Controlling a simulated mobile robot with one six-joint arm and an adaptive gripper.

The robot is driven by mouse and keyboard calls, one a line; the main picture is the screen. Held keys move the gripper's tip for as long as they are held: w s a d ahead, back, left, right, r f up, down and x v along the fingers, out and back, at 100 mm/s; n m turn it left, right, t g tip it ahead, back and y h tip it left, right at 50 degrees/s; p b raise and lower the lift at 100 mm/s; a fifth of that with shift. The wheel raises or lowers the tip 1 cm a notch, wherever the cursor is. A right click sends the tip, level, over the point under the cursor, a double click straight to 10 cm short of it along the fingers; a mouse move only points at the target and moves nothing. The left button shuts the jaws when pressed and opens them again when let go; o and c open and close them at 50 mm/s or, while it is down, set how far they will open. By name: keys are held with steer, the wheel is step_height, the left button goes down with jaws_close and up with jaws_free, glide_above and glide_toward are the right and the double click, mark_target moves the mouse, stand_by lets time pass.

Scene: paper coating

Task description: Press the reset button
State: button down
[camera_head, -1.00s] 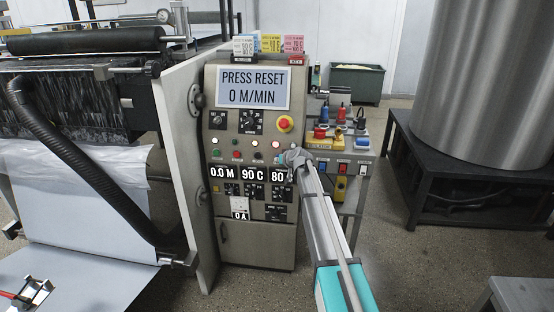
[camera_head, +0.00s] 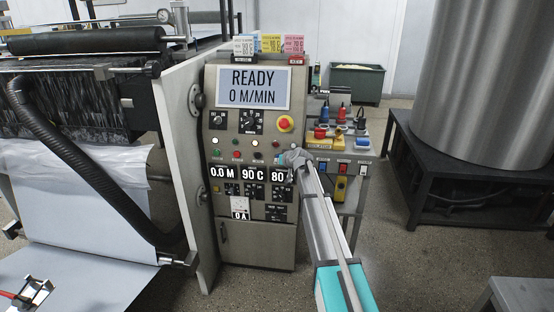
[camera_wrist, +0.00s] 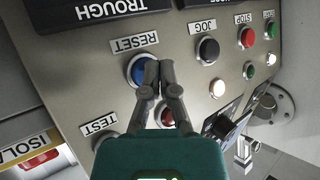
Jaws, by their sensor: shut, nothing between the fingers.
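The reset button is a blue round button (camera_wrist: 137,68) in a metal ring under a RESET label (camera_wrist: 134,43) in the wrist view. My gripper (camera_wrist: 152,68) is shut and empty, with its fingertips at the blue button, overlapping its right side. Whether the tips touch it cannot be told for sure. In the head view my gripper (camera_head: 293,158) is at the right side of the control panel (camera_head: 262,226) and hides the reset button. The panel's screen (camera_head: 254,87) reads READY, 0 M/MIN.
Near the fingers are a red button (camera_wrist: 166,115), a black JOG button (camera_wrist: 208,50) and a red STOP button (camera_wrist: 248,37). A red emergency knob (camera_head: 285,124) is higher on the panel. A side stand with switches (camera_head: 338,170) is close on the right.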

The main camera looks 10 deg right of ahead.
steer(key=shift+s+a, duration=0.15)
steer(key=shift+s, duration=0.25)
steer(key=shift+s, duration=0.1)
steer(key=s, duration=0.1)
steer(key=s+a, duration=0.1)
steer(key=s, duration=0.2)
steer(key=shift+s+a, duration=0.3)
stand_by(0.4)
stand_by(0.5)
